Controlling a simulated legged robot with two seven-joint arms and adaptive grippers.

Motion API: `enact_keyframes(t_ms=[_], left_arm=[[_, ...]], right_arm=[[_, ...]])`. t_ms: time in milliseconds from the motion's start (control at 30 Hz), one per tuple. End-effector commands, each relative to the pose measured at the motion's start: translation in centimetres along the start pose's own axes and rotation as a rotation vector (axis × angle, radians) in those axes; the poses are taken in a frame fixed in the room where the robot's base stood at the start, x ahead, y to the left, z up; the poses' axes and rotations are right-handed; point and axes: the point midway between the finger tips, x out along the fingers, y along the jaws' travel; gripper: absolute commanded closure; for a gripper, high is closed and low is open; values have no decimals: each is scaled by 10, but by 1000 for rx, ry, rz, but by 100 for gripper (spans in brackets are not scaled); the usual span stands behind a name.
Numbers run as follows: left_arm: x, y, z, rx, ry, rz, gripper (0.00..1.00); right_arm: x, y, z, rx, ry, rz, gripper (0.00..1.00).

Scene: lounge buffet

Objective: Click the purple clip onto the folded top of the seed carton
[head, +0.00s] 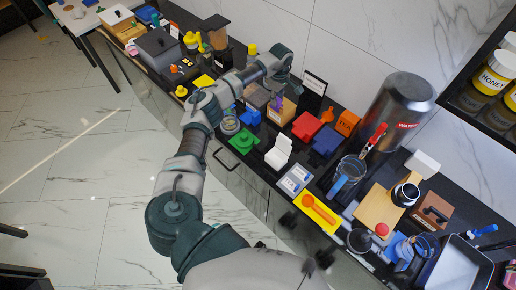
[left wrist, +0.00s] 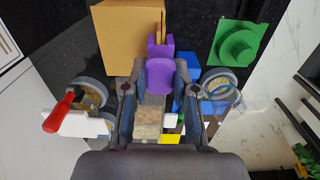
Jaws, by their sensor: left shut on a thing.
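The purple clip (left wrist: 159,80) is between the fingertips of my left gripper (left wrist: 160,70) in the left wrist view. In the head view the clip (head: 276,104) is a small purple patch below the left gripper (head: 277,94), which is shut on it. The tan seed carton (left wrist: 122,38) stands just beyond the clip, and its folded top appears as a narrow upright strip at its right edge. The carton (head: 285,112) also shows in the head view. The clip's far end overlaps the carton's edge in the picture; I cannot tell whether they touch. My right gripper is not in view.
A green lid-like piece (head: 243,140) and a glass jar (head: 230,124) are close by on the dark counter. A red block (head: 306,126) and a white open box (head: 279,152) stand to the right. A small black sign (head: 314,84) stands behind, near the wall.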

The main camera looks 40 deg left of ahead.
Motion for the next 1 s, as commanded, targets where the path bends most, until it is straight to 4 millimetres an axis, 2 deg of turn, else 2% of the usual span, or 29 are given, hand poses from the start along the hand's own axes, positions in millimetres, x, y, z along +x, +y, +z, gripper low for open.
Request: enact_keyframes(t_ms=[200, 233, 333, 367, 567, 600, 633, 1000], left_arm=[[6, 0, 0, 0, 0, -1, 100], [6, 0, 0, 0, 0, -1, 70], [5, 0, 0, 0, 0, -1, 45], [5, 0, 0, 0, 0, -1, 43], [5, 0, 0, 0, 0, 0, 43], [5, 0, 0, 0, 0, 0, 53], [4, 0, 0, 0, 0, 0, 58], [2, 0, 0, 0, 0, 1, 58]], right_arm=[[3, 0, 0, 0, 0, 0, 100], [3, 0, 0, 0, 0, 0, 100], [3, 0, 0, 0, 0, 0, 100], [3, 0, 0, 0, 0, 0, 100], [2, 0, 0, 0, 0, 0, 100], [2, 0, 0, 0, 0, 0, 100], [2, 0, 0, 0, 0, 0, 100], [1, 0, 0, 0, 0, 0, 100]])
